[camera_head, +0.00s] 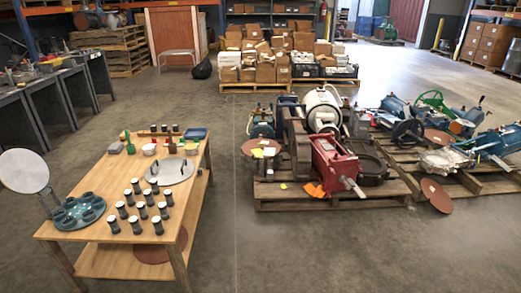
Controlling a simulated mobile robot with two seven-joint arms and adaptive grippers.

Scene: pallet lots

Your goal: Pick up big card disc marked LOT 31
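Several big brown discs are in view, and any lot marking on them is too small to read. One disc (437,195) leans at the front edge of the right pallet. Another disc (438,136) lies further back among the machines there. A third disc (262,146) is at the left side of the middle pallet, with small yellow pieces near it. Another brown disc (160,249) is low at the wooden table, partly hidden by the top and a leg. Neither of my grippers is in view.
The wooden table (105,228) holds several dark-and-white jars, a teal round tray (78,212), a grey lid (169,172) and a grey round plate (24,171) on a stand. The middle pallet (330,200) carries machines. Clear floor (235,240) lies between table and pallet.

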